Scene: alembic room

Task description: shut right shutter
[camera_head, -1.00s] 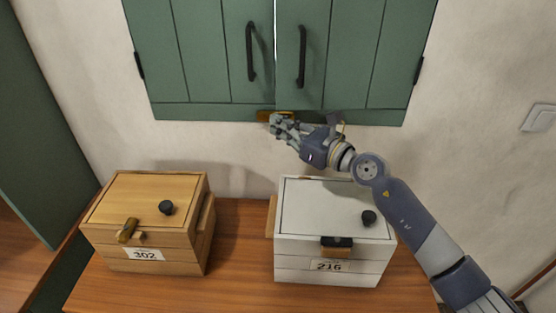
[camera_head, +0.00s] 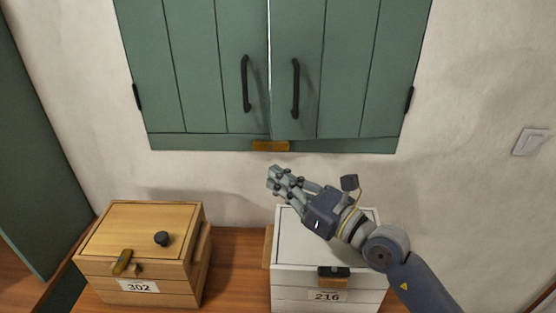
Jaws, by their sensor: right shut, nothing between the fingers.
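The right shutter (camera_head: 345,75) is a green plank panel with a black vertical handle (camera_head: 295,88). It hangs beside the left shutter (camera_head: 195,70), with a thin bright gap between them near the top. Its lower edge looks slightly out of line with the frame, so it seems not quite flush. A brass-coloured piece (camera_head: 270,146) sits at the bottom middle of the frame. My right gripper (camera_head: 274,180) is shut and empty, below that piece and apart from the shutters. My left gripper is not in view.
A wooden box labelled 302 (camera_head: 140,215) stands on the wooden table (camera_head: 235,270) at left. A white box labelled 216 (camera_head: 290,240) stands under my right arm. A light switch (camera_head: 531,142) is on the right wall. The wall between shutters and boxes is free.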

